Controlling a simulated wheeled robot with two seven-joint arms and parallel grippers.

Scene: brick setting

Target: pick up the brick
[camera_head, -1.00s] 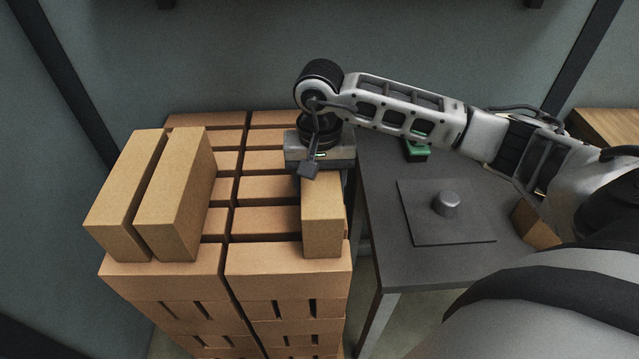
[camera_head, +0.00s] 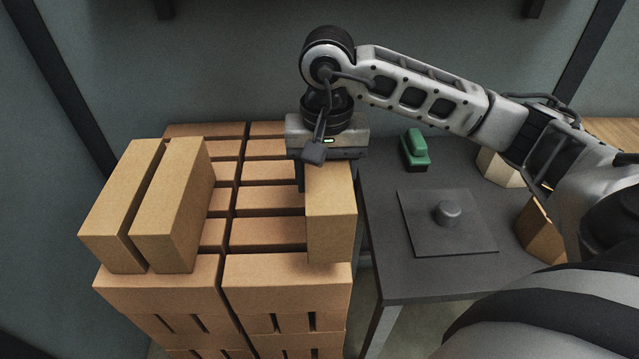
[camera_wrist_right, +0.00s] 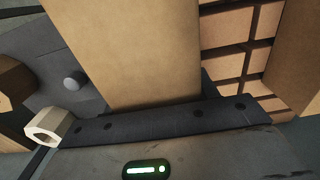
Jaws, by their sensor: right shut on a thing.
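A tan brick (camera_head: 331,215) hangs from my right gripper (camera_head: 328,165) over the right column of the brick stack, close above it. My right gripper is shut on the brick's far end, and its body hides that end. In the right wrist view the brick (camera_wrist_right: 150,50) fills the upper middle, beyond the gripper's dark edge (camera_wrist_right: 170,124). The left gripper is not in view.
The brick stack (camera_head: 290,275) stands at the left, with two bricks (camera_head: 172,210) lying side by side on its left column. A dark table (camera_head: 400,275) at the right holds a plate with a round knob (camera_head: 447,212), a green-topped object (camera_head: 415,150) and tan blocks (camera_head: 540,232).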

